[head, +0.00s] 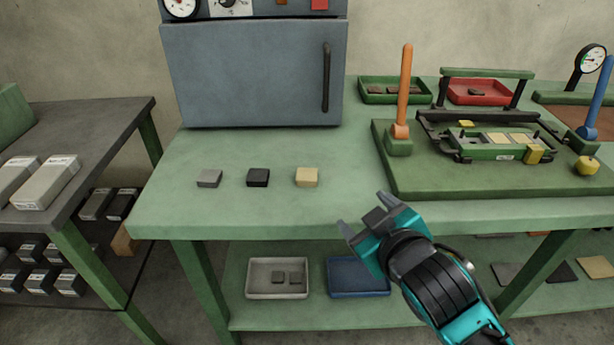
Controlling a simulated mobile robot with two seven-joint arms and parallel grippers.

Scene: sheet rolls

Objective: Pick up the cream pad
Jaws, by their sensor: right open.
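The cream pad (307,177) is a small pale block lying on the green table (225,218). It is the rightmost of three small pads in a row. My right gripper (362,214) is open and empty, in front of the table's front edge. It is below and to the right of the cream pad in the picture, apart from it. My left gripper is not in the picture.
A black pad (258,177) and a grey pad (209,178) lie left of the cream pad. A grey-blue cabinet (255,75) stands behind. A green fixture board (470,182) with an orange lever (404,90) is to the right. The tabletop around the pads is clear.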

